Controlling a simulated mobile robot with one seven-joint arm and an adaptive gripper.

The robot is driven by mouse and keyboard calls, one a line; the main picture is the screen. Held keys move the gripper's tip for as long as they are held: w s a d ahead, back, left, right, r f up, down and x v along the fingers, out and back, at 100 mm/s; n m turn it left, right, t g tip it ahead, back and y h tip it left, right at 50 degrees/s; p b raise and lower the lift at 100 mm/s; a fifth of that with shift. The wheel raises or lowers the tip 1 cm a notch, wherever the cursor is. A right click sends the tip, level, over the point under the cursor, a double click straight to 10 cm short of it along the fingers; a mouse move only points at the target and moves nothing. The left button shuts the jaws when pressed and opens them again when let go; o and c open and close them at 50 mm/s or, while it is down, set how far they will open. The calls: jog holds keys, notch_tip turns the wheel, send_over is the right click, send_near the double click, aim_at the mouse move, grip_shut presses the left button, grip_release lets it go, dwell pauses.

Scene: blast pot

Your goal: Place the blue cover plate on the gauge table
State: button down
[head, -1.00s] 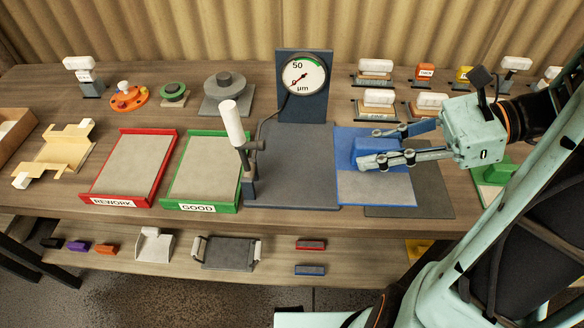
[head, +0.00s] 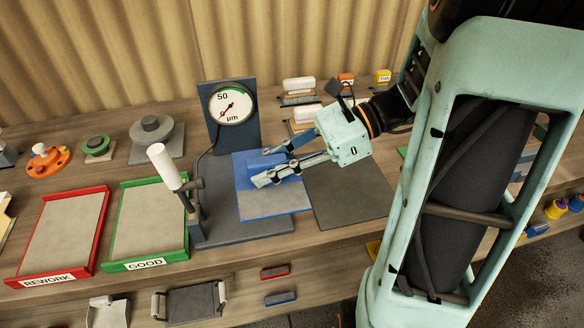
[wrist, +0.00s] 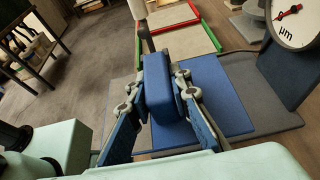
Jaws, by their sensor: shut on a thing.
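The blue cover plate (head: 275,205) has a raised blue block handle and a grey area on its front part. My gripper (head: 264,166) is shut on the handle from the right. In the wrist view the handle (wrist: 158,85) stands between the two fingers, with the blue plate (wrist: 222,103) under it. The gauge table (head: 222,212) is a dark grey slab with a dial gauge (head: 232,103) at its back. The plate is over the right part of the slab; whether it touches the slab or hovers I cannot tell.
A lever with a white handle (head: 165,168) stands at the slab's left edge, left of the plate. Green GOOD (head: 146,265) and red REWORK (head: 48,280) trays lie further left. A bare dark grey mat (head: 350,195) lies to the right. White-topped blocks (head: 299,85) stand behind.

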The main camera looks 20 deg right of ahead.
aim_at(243, 180)
jog(key=w+a+f, duration=0.1)
jog(key=f, duration=0.1)
jog(key=w+a+f+b, duration=0.1)
jog(key=a, duration=0.1)
jog(key=w+a+f, duration=0.1)
jog(key=f, duration=0.1)
jog(key=shift+w+a+f, duration=0.15)
jog(key=shift+w+f, duration=0.1)
jog(key=shift+f, duration=0.05)
jog(key=shift+w+a+f+b, duration=0.1)
jog(key=shift+f+b, duration=0.25)
jog(key=shift+f, duration=0.55)
jog(key=shift+w+a+f+b, duration=0.1)
jog(key=shift+f+b, duration=0.2)
jog(key=shift+f, duration=0.55)
jog(key=shift+f, duration=0.1)
jog(key=c, duration=2.2)
grip_release()
jog(key=shift+f, duration=0.2)
jog(key=o, duration=0.4)
jog(key=shift+s, duration=0.1)
jog(key=shift+o, duration=0.2)
jog(key=shift+r, duration=0.1)
